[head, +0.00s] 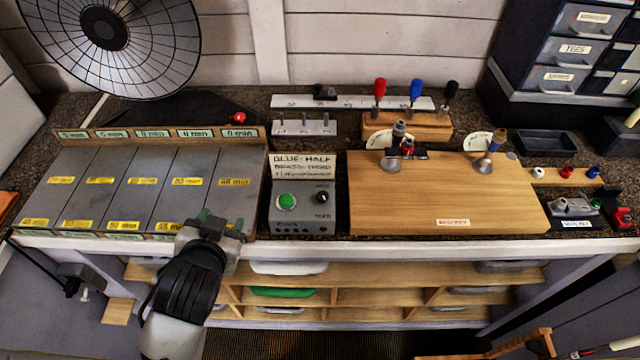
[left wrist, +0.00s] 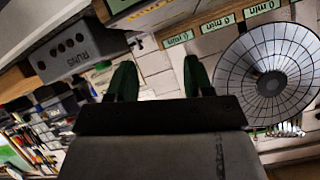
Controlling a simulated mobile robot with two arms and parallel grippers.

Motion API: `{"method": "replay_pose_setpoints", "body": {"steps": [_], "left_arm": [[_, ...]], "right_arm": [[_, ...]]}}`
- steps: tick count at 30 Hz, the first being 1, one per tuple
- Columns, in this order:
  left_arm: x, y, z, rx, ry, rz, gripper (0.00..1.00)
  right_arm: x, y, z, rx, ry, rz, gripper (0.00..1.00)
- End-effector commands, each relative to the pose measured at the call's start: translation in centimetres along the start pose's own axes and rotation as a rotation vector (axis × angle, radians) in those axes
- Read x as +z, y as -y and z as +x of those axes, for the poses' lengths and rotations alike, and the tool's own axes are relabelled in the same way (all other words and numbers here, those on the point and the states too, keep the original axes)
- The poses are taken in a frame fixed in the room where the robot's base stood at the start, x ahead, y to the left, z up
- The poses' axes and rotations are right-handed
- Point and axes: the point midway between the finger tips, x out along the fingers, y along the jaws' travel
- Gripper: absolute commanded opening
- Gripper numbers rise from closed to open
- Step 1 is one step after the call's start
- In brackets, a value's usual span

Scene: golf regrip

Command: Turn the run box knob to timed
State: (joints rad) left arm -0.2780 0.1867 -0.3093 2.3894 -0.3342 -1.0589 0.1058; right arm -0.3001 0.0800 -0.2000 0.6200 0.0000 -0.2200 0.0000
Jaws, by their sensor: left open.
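The grey run box (head: 303,212) stands on the bench, left of the wooden board. Its black knob (head: 322,197) is at the upper right of its face, and a round green button (head: 287,202) is at the left. The knob's setting is too small to read. My left gripper (head: 222,217) is open and empty at the bench's front edge, left of the run box and apart from it. In the left wrist view its two green fingers (left wrist: 157,80) are spread, and the run box (left wrist: 78,50) shows at upper left. My right gripper is not in view.
A grey tray with labelled lanes (head: 150,180) lies left of the run box, under my left gripper's far side. A wooden board (head: 440,195) with upright clubs is on the right. A sign (head: 303,165) stands behind the run box. A round heater-like dish (head: 105,40) is at the back left.

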Motion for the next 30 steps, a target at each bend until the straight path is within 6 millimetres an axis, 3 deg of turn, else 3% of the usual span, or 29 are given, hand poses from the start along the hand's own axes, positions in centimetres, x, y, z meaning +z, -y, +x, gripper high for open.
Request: {"method": "replay_pose_setpoints", "body": {"steps": [1, 4, 6, 9, 12, 16, 20, 24, 27, 28, 30], "left_arm": [[-3.8, 0.1, 0.1, -0.027, -0.149, 0.036, 0.52], [-11.1, -0.3, -0.7, -0.069, -0.46, 0.12, 0.52], [-16.0, -1.4, -2.3, -0.082, -0.698, 0.201, 0.52], [-21.9, -4.1, -5.8, -0.077, -1.047, 0.357, 0.52], [-25.5, -7.8, -9.9, -0.035, -1.375, 0.557, 0.52], [-26.2, -13.4, -14.4, 0.07, -1.74, 0.896, 0.52], [-23.3, -18.2, -15.8, 0.232, -1.987, 1.337, 0.52], [-18.5, -20.4, -13.0, 0.457, -2.04, 1.917, 0.52], [-15.8, -19.3, -9.0, 0.626, -1.898, 2.352, 0.52], [-15.2, -18.6, -7.8, -0.67, 1.823, -2.463, 0.52], [-14.4, -16.5, -5.1, -0.709, 1.518, -2.515, 0.52]], "right_arm": [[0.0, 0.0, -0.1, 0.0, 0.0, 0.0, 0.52], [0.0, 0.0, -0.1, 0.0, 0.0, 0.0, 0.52], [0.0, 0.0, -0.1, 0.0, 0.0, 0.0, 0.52], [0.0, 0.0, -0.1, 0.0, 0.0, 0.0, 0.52], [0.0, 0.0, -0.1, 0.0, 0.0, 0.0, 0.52], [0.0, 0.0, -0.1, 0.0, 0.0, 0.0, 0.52], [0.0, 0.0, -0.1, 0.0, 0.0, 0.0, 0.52], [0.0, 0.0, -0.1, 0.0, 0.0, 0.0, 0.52], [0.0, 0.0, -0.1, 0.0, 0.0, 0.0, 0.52], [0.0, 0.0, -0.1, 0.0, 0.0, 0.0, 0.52], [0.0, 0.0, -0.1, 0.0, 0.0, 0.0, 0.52]]}}
